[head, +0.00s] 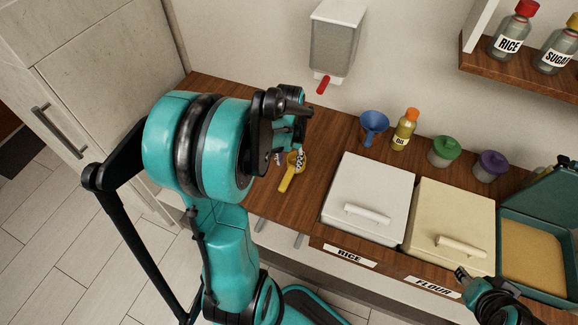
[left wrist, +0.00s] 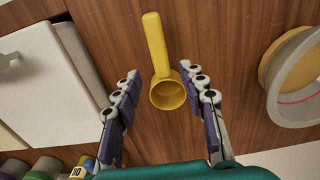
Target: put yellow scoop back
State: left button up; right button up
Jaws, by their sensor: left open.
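The yellow scoop (head: 290,172) lies on the wooden counter, left of the white rice bin. In the left wrist view the yellow scoop (left wrist: 167,93) shows its round cup between my fingers and its handle pointing away, toward the top. My left gripper (head: 292,152) is above the scoop's cup end. Its fingers (left wrist: 160,118) are spread wide on both sides of the cup, apart from it, and hold nothing. In the head view the gripper partly covers the cup. My right gripper (head: 462,276) is low at the right, by the flour label; its jaws are too small to read.
A white-lidded rice bin (head: 368,190), a cream flour bin (head: 450,215) and an open teal bin (head: 540,255) line the counter. A blue funnel (head: 373,124), oil bottle (head: 405,130) and green-lidded jar (head: 443,150) stand behind. A dispenser (head: 335,40) hangs on the wall. A round bowl (left wrist: 298,78) is beside the scoop.

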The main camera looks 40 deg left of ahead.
aim_at(289, 174)
pick_arm(q)
jog(key=s+d+r+m+t, duration=0.1)
jog(key=s+d+r+t, duration=0.1)
jog(key=d+r, duration=0.4)
jog(key=s+d+r+m+t+p, duration=0.1)
jog(key=d+r+t, duration=0.4)
jog(key=d, duration=0.8)
jog(key=shift+s+r+m, duration=0.6)
jog(key=shift+s+m, duration=0.2)
jog(key=shift+s, duration=0.05)
